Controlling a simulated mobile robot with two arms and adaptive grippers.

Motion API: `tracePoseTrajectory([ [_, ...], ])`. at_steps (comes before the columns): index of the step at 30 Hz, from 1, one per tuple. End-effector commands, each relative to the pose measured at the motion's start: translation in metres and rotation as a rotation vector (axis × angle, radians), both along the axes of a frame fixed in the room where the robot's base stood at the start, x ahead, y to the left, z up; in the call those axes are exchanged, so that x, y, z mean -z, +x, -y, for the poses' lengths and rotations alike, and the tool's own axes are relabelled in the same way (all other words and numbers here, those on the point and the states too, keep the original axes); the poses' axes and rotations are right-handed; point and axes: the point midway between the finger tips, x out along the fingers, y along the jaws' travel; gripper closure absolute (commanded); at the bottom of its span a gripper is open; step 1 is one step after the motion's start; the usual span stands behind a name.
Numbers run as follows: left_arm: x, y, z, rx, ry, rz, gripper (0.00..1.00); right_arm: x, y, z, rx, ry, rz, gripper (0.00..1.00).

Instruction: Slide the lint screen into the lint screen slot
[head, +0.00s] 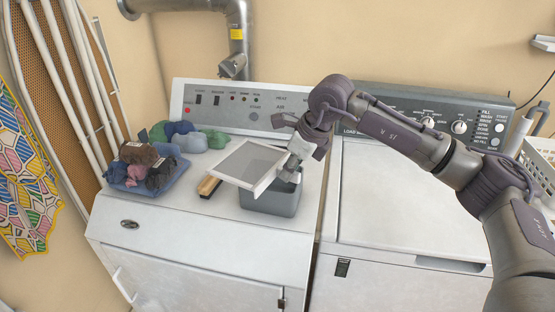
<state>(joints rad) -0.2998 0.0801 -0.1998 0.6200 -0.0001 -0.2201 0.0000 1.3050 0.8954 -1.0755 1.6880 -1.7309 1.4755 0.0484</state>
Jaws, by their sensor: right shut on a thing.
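The lint screen (248,162) is a flat grey mesh panel in a white frame. It is tilted above the top of the white dryer (200,250) at the left. My right gripper (290,172) is shut on the right end of the screen's frame. The screen and gripper are in front of and above a grey bin (272,203), and cover part of it. I cannot make out the lint screen slot; it may be hidden. My left gripper is not in view.
A blue tray (172,178) of rolled socks stands left on the dryer top, with more rolls (185,135) behind it. A wooden brush (208,187) lies beside the bin. The control panel (240,106) rises behind. A washer (400,210) stands right, its lid clear.

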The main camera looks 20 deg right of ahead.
Motion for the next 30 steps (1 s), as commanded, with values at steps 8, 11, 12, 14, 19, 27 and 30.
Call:
tracePoseTrajectory([
  [8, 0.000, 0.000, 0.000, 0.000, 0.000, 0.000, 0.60, -0.022, 0.036, 0.023, 0.710, 0.003, 0.002, 1.00],
  [11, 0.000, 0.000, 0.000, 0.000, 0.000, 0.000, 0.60, -0.028, 0.045, 0.032, 0.937, 0.003, 0.000, 1.00],
  [12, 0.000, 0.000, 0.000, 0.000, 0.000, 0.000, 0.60, -0.030, 0.048, 0.036, 1.014, 0.003, 0.000, 1.00],
  [14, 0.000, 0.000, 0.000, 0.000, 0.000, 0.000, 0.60, -0.033, 0.052, 0.040, 1.112, 0.003, -0.001, 1.00],
  [19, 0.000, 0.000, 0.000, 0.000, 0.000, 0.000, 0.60, -0.036, 0.057, 0.048, 1.261, 0.003, -0.002, 1.00],
  [27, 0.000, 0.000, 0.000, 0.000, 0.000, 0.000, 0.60, -0.036, 0.057, 0.049, 1.276, 0.004, -0.003, 1.00],
  [30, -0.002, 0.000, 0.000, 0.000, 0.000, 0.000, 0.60, -0.035, 0.056, 0.045, 1.273, 0.002, -0.003, 1.00],
])
